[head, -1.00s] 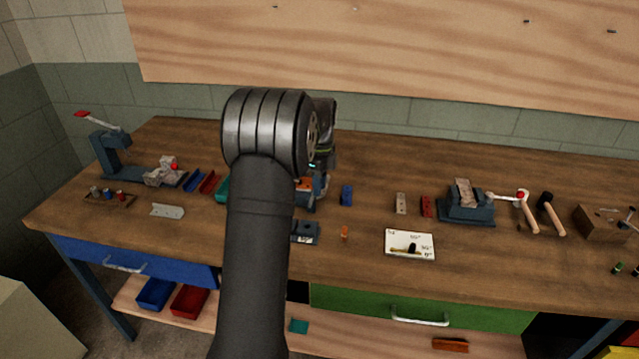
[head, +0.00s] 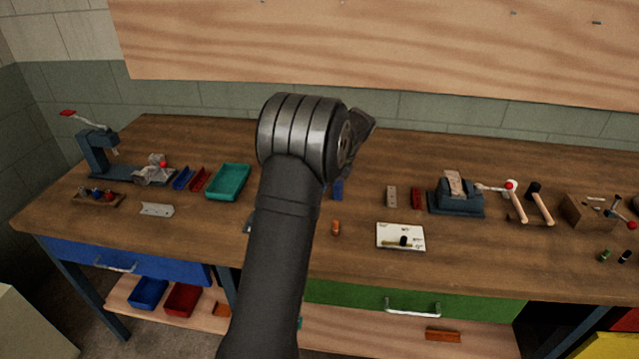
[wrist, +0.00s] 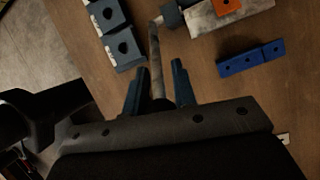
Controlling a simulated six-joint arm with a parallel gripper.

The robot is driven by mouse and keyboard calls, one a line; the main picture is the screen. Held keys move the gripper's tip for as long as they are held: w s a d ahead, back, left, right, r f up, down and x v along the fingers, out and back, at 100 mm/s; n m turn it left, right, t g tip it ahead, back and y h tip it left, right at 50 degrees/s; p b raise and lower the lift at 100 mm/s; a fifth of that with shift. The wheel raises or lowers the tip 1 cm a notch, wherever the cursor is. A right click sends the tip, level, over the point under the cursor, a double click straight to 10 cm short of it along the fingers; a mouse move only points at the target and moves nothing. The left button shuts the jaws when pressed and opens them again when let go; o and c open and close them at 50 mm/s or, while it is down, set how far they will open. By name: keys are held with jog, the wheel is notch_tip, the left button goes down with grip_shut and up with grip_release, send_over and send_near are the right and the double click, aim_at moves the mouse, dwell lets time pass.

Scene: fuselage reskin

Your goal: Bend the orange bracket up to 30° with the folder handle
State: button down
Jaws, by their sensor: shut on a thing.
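In the wrist view my gripper (wrist: 157,88) has its two dark fingers on either side of a grey rod, the folder handle (wrist: 155,52), and is shut on it. The handle runs up the picture to a dark fitting by the pale folder body (wrist: 210,18). The orange bracket (wrist: 228,6) lies on the folder at the top edge, partly cut off; its bend angle cannot be told. In the head view my own arm hides the folder, the bracket and the fingertips.
In the head view a white card (head: 400,230), a small orange piece (head: 335,228) and a teal tray (head: 228,182) are on the bench.

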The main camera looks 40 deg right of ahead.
jog(key=shift+s+d+f, duration=0.2)
jog(key=shift+f, duration=0.1)
jog(key=c, duration=1.2)
grip_release()
jog(key=shift+c, duration=0.2)
jog(key=shift+r, duration=0.1)
jog(key=v, duration=1.7)
jog(key=shift+r, duration=0.1)
jog(key=x, duration=1.7)
